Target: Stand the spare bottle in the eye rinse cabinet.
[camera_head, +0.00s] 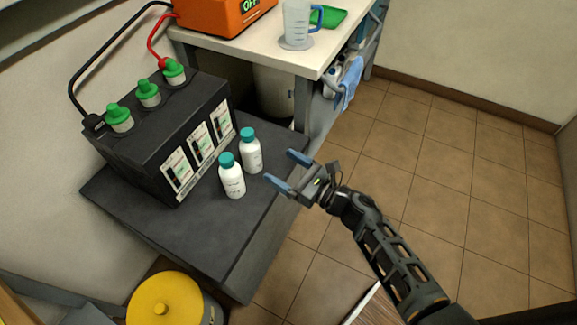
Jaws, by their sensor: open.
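Two white bottles with teal caps stand upright side by side on a dark low stand (213,236). The nearer bottle (233,183) is on the left and the farther bottle (250,157) is to its right. They look alike, so I cannot tell which is the spare. My gripper (282,171) is open and empty, its blue-grey fingers pointing left towards the bottles, just right of them and apart from both. I cannot make out an eye rinse cabinet in this view.
A black battery (150,152) with green-capped tops and red and black cables stands behind the bottles. A white bench (266,49) holds an orange unit (215,14) and a jug (296,25). A yellow-lidded bin (163,303) is in front. Tiled floor at right is clear.

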